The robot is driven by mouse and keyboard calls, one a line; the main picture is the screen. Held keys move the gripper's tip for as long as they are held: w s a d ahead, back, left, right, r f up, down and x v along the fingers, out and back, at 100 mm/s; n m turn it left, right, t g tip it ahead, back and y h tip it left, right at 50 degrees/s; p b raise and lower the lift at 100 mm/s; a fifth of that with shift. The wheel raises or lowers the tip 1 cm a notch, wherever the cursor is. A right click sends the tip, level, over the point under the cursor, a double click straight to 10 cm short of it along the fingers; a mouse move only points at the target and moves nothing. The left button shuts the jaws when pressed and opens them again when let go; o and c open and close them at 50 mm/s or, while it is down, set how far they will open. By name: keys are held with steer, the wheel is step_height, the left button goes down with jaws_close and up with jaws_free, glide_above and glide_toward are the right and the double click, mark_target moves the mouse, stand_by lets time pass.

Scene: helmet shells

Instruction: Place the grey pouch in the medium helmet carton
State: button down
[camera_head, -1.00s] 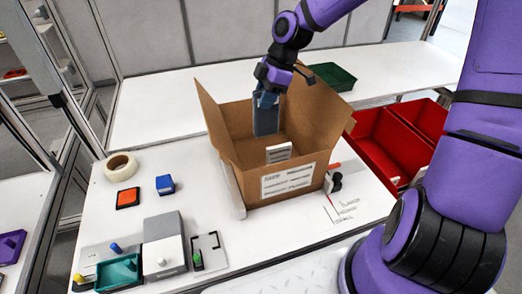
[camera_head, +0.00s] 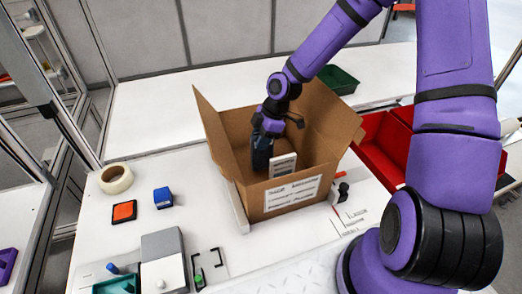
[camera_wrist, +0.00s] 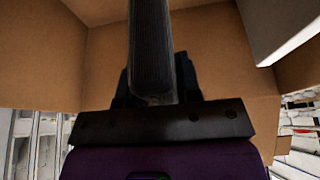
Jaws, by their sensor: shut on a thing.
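An open brown carton (camera_head: 226,140) stands on the white table with its flaps up. My gripper (camera_head: 264,138) is down inside the carton's opening, towards its left side. It is shut on a dark grey-blue pouch (camera_head: 261,154), which hangs upright inside the carton. The pouch's lower end is hidden by the front wall.
A white-grey box or card (camera_head: 283,165) stands inside the carton, just right of the pouch. Red bins (camera_head: 384,150) are at the right, a green tray (camera_head: 338,79) behind. A tape roll (camera_head: 116,179), an orange pad (camera_head: 124,211) and a blue block (camera_head: 163,197) lie at the left.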

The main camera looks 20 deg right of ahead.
steer(key=shift+f, duration=2.05)
steer(key=c, duration=0.8)
jaws_free()
steer(key=shift+f, duration=0.15)
steer(key=v, duration=1.2)
steer(key=shift+s, duration=0.1)
